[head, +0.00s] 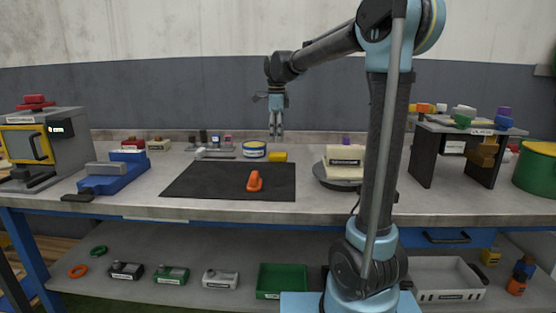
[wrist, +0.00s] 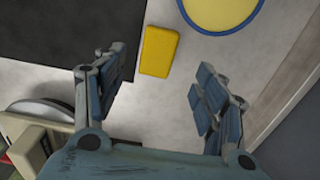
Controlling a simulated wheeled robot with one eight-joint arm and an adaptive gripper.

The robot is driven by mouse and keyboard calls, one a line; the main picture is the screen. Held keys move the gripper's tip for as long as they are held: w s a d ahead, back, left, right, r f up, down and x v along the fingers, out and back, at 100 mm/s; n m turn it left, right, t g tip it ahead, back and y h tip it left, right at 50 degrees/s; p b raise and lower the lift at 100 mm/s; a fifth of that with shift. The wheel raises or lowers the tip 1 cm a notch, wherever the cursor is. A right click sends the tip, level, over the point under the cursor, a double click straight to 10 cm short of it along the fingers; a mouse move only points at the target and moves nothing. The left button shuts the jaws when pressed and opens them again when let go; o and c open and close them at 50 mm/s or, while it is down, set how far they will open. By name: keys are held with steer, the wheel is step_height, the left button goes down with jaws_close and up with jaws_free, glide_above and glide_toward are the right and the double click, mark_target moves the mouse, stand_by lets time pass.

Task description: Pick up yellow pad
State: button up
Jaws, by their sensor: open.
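The yellow pad (head: 278,157) is a small yellow block lying on the grey bench, just past the back right corner of the black mat (head: 220,182). It also shows in the wrist view (wrist: 160,51), lying flat and fully visible beyond my fingers, next to the mat's edge. My gripper (head: 276,132) points down above the bench over the pad's area. In the wrist view my gripper (wrist: 152,95) has its two fingers wide apart, open and empty. The pad appears ahead of the fingertips and apart from them.
A round yellow-and-blue tin (head: 254,149) stands just left of the pad, close behind the mat. An orange object (head: 255,181) lies on the mat. A turntable (head: 325,177) bearing cream boxes (head: 343,160) stands to the right. Bare bench shows around the pad.

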mark_target(278, 153)
steer(key=shift+s+d+f, duration=0.1)
steer(key=shift+f, duration=1.8)
steer(key=shift+d+f, duration=0.1)
steer(key=shift+f, duration=1.8)
steer(key=c, duration=1.1)
